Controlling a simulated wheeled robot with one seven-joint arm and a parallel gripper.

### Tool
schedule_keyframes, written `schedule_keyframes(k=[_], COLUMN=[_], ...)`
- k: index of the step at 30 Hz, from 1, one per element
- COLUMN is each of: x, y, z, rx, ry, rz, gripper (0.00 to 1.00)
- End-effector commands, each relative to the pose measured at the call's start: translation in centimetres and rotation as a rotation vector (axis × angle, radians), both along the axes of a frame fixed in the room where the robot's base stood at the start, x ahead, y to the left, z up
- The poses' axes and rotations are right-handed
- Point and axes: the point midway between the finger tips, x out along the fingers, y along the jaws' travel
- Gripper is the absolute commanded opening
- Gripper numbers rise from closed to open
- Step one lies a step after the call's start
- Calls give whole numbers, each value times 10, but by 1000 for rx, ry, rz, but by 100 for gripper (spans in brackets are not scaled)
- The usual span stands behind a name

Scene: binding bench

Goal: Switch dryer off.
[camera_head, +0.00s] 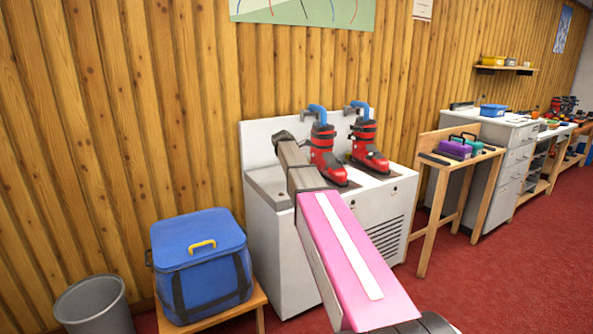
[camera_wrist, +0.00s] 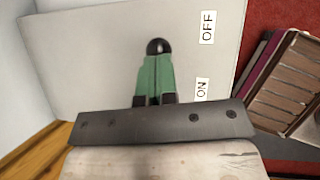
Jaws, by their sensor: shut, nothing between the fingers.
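The dryer (camera_head: 270,246) is a white cabinet against the wood wall in the head view, with two red boots on blue hoses on top. In the wrist view a pale panel (camera_wrist: 95,55) carries an OFF label (camera_wrist: 208,27) at upper right and an ON label (camera_wrist: 202,89) below it. My gripper (camera_wrist: 155,58) has its green fingers together and empty in front of this panel, left of the labels. A round black knob (camera_wrist: 156,46) shows at the fingertips; I cannot tell whether they touch. In the head view my arm reaches over the dryer's left part, with the fingers hidden.
A blue bag (camera_head: 200,258) sits on a low wooden stand left of the dryer, with a grey bin (camera_head: 95,305) beside it. A wooden bench (camera_head: 452,166) with toolboxes stands to the right. Red floor is open at the lower right.

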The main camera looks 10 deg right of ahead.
Motion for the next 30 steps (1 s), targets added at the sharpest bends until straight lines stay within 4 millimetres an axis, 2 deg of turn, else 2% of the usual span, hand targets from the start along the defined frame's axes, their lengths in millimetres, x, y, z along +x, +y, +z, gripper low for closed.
schedule_keyframes(k=[14,20,23,30], x=[0,-7,-13,-27], y=[1,17,33,51], z=[16,25,35,80], rx=[0,1,0,0], ry=[0,-1,0,-2], rz=[0,0,-1,-3], gripper=[0,0,0,0])
